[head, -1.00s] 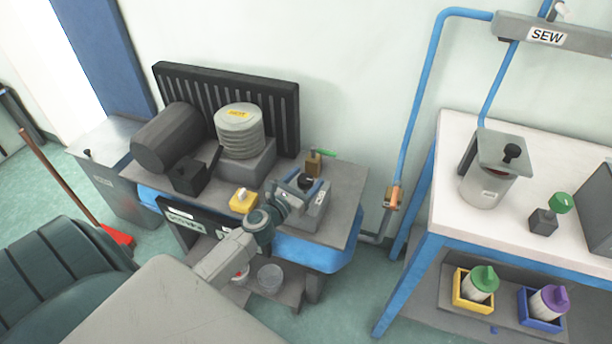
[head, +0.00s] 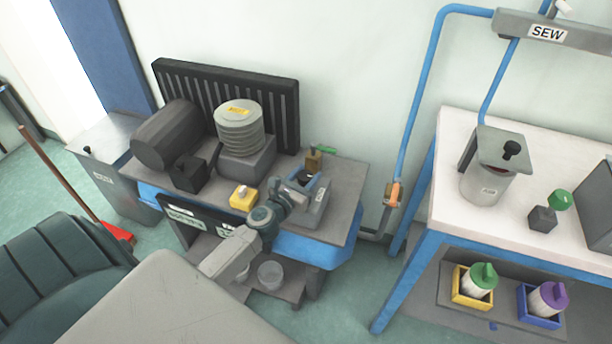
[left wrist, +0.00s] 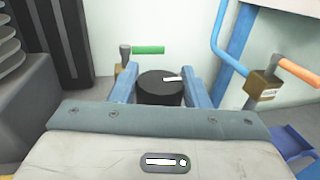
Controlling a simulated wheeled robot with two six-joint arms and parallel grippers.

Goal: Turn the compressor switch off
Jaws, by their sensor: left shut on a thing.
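The compressor (head: 240,130) stands on a grey bench, with a ribbed cylinder head and a dark motor (head: 168,137) beside it. A grey box (head: 314,206) sits at the bench's right end. On its top is a round black switch knob (left wrist: 159,87) with a white mark, seen in the left wrist view pointing to the right. My left gripper (left wrist: 160,92) has its two blue fingers on either side of the knob and is shut on it. In the head view my left gripper (head: 308,180) partly hides the knob. My right gripper is not in view.
A brass valve with a green lever (head: 322,150) stands just behind the box. An orange-handled valve (head: 395,193) hangs on the blue pipe to the right. A yellow button box (head: 243,198) is left of my gripper. A white-topped table (head: 480,225) stands at right.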

